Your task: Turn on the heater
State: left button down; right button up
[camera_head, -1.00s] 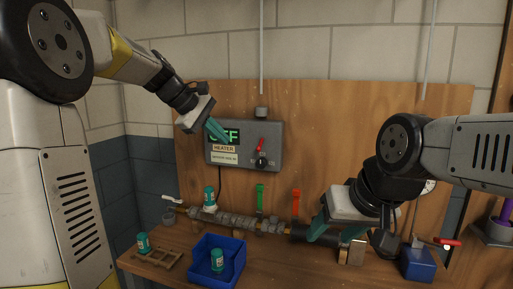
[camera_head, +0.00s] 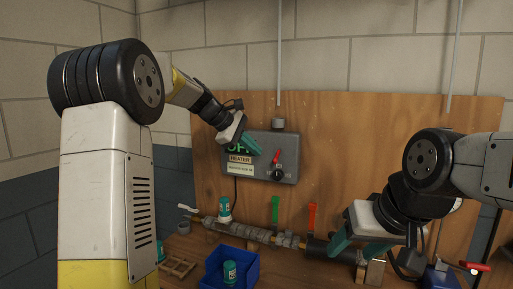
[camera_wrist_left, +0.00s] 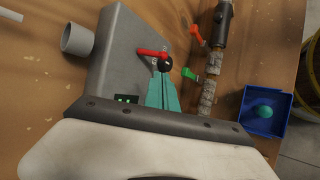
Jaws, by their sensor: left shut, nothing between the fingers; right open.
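The grey heater box (camera_head: 285,143) is mounted on the wooden backboard, with a green-lit display partly covered by my left gripper; the text seems to read OFF. A HEATER label (camera_head: 240,159) sits below it. A red-handled rotary switch (camera_head: 277,162) with a black knob is on the box's right part, its handle pointing up. The red handle also shows in the left wrist view (camera_wrist_left: 152,53). My left gripper (camera_head: 254,148) is shut and empty, its teal fingertips left of the switch, close to the black knob (camera_wrist_left: 164,65). My right gripper (camera_head: 345,248) is open by the pipe's right end.
A pipe (camera_head: 245,231) runs along the bench below the box, with a green lever (camera_head: 275,209) and an orange lever (camera_head: 312,215). A wooden rack (camera_head: 177,267) lies left.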

aim_at(277, 156)
pick_arm(q)
jog(key=x, duration=0.6)
